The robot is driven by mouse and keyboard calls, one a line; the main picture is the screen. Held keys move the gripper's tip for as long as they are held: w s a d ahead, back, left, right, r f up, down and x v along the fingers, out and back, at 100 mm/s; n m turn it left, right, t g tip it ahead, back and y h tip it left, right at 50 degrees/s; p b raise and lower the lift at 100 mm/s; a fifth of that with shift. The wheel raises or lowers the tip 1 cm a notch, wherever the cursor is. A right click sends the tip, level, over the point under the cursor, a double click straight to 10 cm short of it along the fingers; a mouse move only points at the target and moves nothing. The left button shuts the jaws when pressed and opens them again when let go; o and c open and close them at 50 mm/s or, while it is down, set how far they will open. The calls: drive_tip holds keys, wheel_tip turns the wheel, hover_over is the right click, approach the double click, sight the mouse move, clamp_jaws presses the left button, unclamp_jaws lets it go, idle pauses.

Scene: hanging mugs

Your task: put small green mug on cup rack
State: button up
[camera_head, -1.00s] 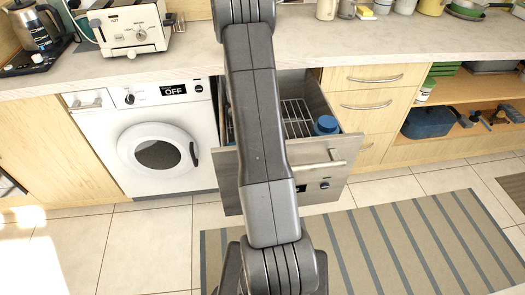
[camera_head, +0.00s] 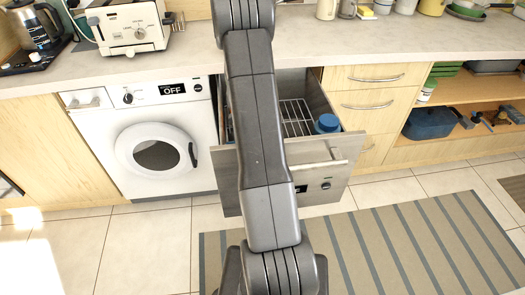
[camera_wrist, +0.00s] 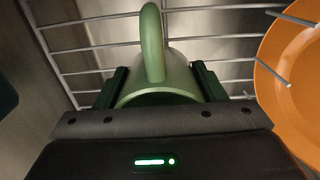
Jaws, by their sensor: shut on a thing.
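The small green mug (camera_wrist: 178,78) is in the wrist view, with its handle toward the top of the picture. My gripper (camera_wrist: 163,82) is shut on it, with one dark finger on each side of the mug body. A wire rack (camera_wrist: 95,44) lies behind the mug. I cannot tell whether the mug touches it. In the head view, wires of a rack (camera_head: 297,118) show inside an open metal-fronted drawer (camera_head: 328,154). My arm hides the gripper and the mug in that view. I cannot make out a separate cup rack.
An orange plate (camera_wrist: 298,75) stands close to the right of the mug. A blue object (camera_head: 327,124) sits in the drawer's right side. A white washing machine (camera_head: 155,140) is left of the drawer, and wooden drawers (camera_head: 372,92) are right. The counter (camera_head: 330,38) runs above.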

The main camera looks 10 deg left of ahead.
drive_tip(key=shift+f, duration=0.25)
drive_tip(key=o, duration=1.5)
drive_tip(key=shift+c, duration=0.2)
drive_tip(key=shift+r, duration=0.1)
wheel_tip(320, 180, up, 14)
drive_tip(key=shift+f, duration=0.2)
drive_tip(key=shift+f, duration=0.1)
wheel_tip(320, 180, down, 14)
drive_tip(key=shift+r, duration=0.45)
drive_tip(key=shift+f, duration=0.1)
